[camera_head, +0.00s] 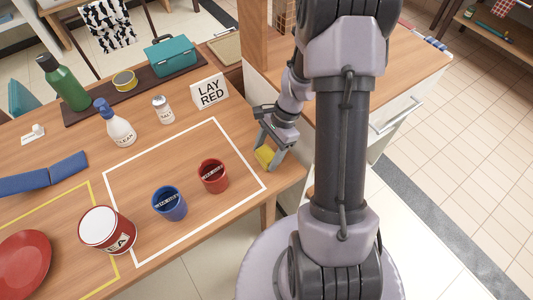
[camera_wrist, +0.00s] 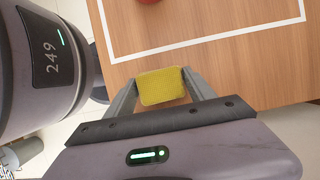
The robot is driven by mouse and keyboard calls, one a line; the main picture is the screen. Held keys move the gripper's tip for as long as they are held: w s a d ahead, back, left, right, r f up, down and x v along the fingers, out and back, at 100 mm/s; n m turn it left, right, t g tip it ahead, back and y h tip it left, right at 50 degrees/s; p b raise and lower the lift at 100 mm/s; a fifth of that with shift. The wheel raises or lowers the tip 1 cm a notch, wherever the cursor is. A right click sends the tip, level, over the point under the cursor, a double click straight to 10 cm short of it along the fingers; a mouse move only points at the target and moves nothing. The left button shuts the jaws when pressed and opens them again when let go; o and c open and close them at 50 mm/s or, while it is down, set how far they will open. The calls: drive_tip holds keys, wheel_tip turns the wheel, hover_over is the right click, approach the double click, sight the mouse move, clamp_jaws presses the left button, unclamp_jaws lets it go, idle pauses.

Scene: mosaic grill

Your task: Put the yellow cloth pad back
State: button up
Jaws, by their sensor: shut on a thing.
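The yellow cloth pad (camera_head: 265,156) is held between the fingers of my gripper (camera_head: 269,153), near the right edge of the wooden table (camera_head: 283,183). It lies just outside the white-outlined area (camera_head: 226,130). In the wrist view the yellow cloth pad (camera_wrist: 161,87) fills the space between the two fingers of my gripper (camera_wrist: 160,90), which is shut on it. The table top shows behind it, and the white outline is farther off. I cannot tell whether the pad touches the table.
A red cup (camera_head: 213,177) and a blue cup (camera_head: 169,204) stand inside the white outline. A "LAY RED" sign (camera_head: 209,92) stands behind it. A tea tin (camera_head: 107,231), a spray bottle (camera_head: 115,124) and a salt shaker (camera_head: 162,110) stand further left. Much of the outlined area is clear.

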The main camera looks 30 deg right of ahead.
drive_tip(key=o, duration=1.5)
drive_tip(key=shift+f, duration=0.1)
drive_tip(key=shift+c, duration=0.2)
drive_tip(key=p+v, duration=0.7)
drive_tip(key=v, duration=0.6)
wheel_tip(320, 180, up, 8)
drive_tip(key=n+t+h, duration=0.1)
drive_tip(key=n, duration=0.2)
hover_over(264, 152)
drive_tip(key=s+a+r+n+t+h, duration=0.1)
drive_tip(key=s+a+r+n+t, duration=0.4)
drive_tip(key=s+a+r+n, duration=0.5)
drive_tip(key=s+a+r, duration=0.2)
drive_tip(key=a+r, duration=0.1)
drive_tip(key=a, duration=0.1)
drive_tip(key=shift+b, duration=0.35)
